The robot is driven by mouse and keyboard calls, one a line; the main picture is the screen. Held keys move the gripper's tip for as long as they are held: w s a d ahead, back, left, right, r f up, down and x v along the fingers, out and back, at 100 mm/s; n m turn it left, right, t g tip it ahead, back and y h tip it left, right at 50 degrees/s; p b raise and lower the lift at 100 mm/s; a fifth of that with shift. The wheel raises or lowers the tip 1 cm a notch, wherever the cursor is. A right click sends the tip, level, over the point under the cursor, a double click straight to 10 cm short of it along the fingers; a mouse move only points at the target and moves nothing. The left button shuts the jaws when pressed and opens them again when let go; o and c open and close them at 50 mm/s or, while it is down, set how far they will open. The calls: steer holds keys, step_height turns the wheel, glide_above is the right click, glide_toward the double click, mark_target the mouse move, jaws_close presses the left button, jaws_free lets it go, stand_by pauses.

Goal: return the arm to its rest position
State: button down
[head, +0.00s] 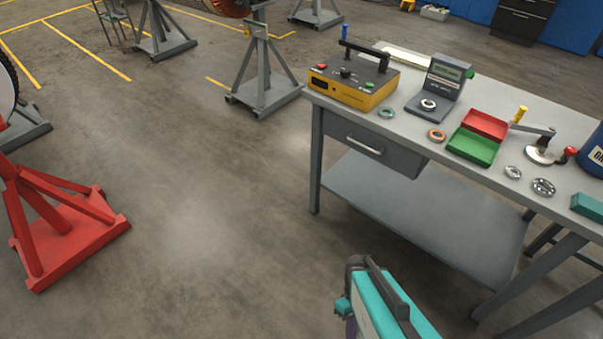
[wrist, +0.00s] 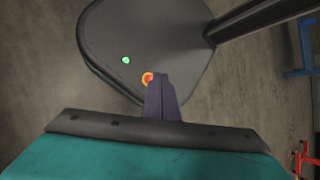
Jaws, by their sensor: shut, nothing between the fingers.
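My gripper (wrist: 160,80) shows in the wrist view as purple fingers, shut together with nothing between them. It points over my own dark base, which has a green light and a red-and-yellow button. In the head view, my teal arm end (head: 385,305) shows at the bottom edge, right of centre. It is over the floor in front of the workbench and apart from it. Only a small purple part of the gripper shows there, at the lower edge; its fingertips are hidden.
The grey workbench (head: 400,150) stands at right, carrying a yellow control box (head: 350,88), a scale (head: 438,88), a red-and-green tray (head: 475,146) and several rings. A red stand (head: 70,225) is at left, a grey stand (head: 263,80) behind. The middle floor is clear.

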steer(key=shift+w+d+f+m+t, duration=0.15)
steer(key=shift+w+m+t, duration=0.15)
steer(key=shift+m, duration=0.85)
steer(key=shift+w+d+f+m+t, duration=0.2)
steer(key=shift+w+m+t, duration=0.1)
steer(key=shift+m, duration=0.9)
steer(key=shift+w+d+f+m+t, duration=0.15)
steer(key=shift+w+m+t, duration=0.15)
steer(key=shift+m, duration=0.85)
steer(key=shift+r, duration=0.1)
